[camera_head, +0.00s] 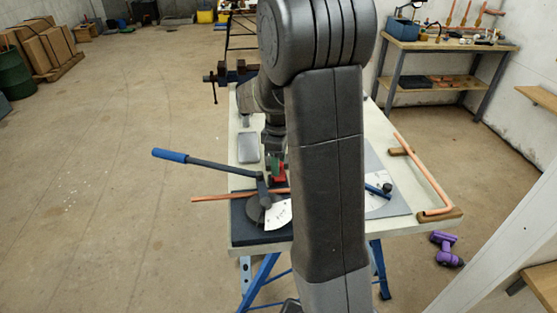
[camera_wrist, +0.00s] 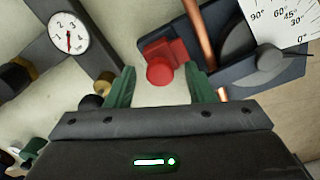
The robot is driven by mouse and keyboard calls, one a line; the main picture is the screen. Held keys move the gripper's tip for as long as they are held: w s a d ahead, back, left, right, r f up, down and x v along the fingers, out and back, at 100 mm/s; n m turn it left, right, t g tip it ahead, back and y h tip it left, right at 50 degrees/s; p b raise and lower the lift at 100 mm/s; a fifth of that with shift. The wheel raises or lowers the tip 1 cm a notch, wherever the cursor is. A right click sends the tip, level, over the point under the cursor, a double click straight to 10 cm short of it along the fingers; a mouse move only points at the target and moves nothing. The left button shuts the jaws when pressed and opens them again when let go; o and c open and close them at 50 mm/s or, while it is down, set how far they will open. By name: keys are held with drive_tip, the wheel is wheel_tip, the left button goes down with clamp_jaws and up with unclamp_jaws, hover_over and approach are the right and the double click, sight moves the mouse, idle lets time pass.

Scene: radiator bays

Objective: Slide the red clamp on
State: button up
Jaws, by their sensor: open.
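The red clamp (camera_wrist: 165,58) lies between and just beyond the fingertips of my gripper (camera_wrist: 160,76) in the wrist view. It is a red block with a round red knob facing the camera. The green fingers are apart, one on each side, with gaps to the knob. The copper pipe (camera_wrist: 197,32) runs close along the clamp's right side; I cannot tell whether the clamp touches it. In the head view the red clamp (camera_head: 279,173) shows small below my gripper (camera_head: 274,158), partly hidden by my arm. The pipe (camera_head: 225,197) sticks out left of the bender.
The bender's blue-handled lever (camera_head: 205,162) reaches out left over the bench edge. Its angle scale (camera_wrist: 285,22) sits right of the pipe. A dial gauge (camera_wrist: 68,34) is at upper left in the wrist view. A bent copper pipe (camera_head: 425,173) lies along the bench's right edge.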

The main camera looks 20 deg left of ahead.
sight(280, 181)
clamp_jaws()
drive_tip(key=shift+s+d, duration=0.45)
drive_tip(key=shift+s, duration=0.3)
drive_tip(key=shift+s+d, duration=0.45)
drive_tip(key=shift+s, duration=0.25)
unclamp_jaws()
drive_tip(key=shift+s, duration=0.1)
wheel_tip(280, 181, up, 14)
